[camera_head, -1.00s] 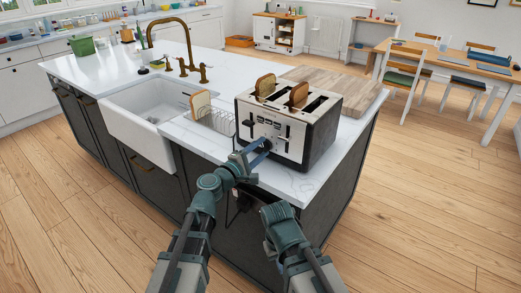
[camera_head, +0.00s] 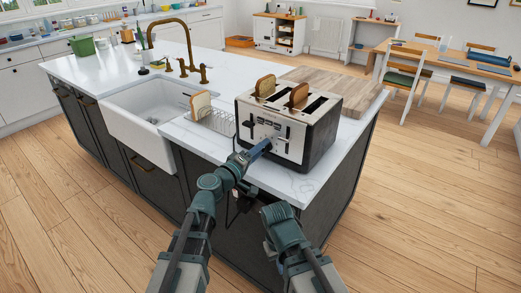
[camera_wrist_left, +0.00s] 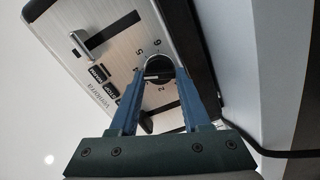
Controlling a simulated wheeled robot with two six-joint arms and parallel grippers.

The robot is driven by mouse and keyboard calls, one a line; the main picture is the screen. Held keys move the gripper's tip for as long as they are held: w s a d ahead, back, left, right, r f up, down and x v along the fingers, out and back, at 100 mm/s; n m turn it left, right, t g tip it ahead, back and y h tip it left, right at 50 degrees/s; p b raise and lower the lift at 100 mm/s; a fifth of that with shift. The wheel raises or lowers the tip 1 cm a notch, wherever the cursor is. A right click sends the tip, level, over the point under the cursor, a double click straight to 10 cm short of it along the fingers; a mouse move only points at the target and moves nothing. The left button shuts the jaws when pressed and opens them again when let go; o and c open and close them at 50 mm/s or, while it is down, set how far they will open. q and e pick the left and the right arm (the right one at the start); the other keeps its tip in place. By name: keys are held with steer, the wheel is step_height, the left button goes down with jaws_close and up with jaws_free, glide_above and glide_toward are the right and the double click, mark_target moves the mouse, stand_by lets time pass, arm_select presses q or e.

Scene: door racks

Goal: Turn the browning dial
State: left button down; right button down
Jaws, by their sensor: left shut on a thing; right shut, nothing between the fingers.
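The toaster (camera_head: 318,130) is a silver and black four-slot one standing on the island counter, with two bread slices (camera_head: 265,86) in its slots. Its browning dial (camera_wrist_left: 158,68) is a round dark knob ringed by numbers on the front panel, in the left wrist view. My left gripper (camera_wrist_left: 160,78) is shut on the dial, one finger on each side. In the head view my left gripper (camera_head: 263,147) reaches the toaster's front and hides the dial. My right gripper (camera_head: 272,215) is low in front of the island, shut and away from the toaster; its fingertips are hard to make out.
A wire rack (camera_head: 216,121) with a bread slice stands left of the toaster, near the white sink (camera_head: 150,115). A wooden board (camera_head: 345,88) lies behind the toaster. A dark cord (camera_wrist_left: 265,148) runs beside the toaster in the left wrist view.

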arm_select(q)
steer(key=shift+s, duration=0.1)
stand_by(0.4)
steer(key=shift+c, duration=1.8)
jaws_free()
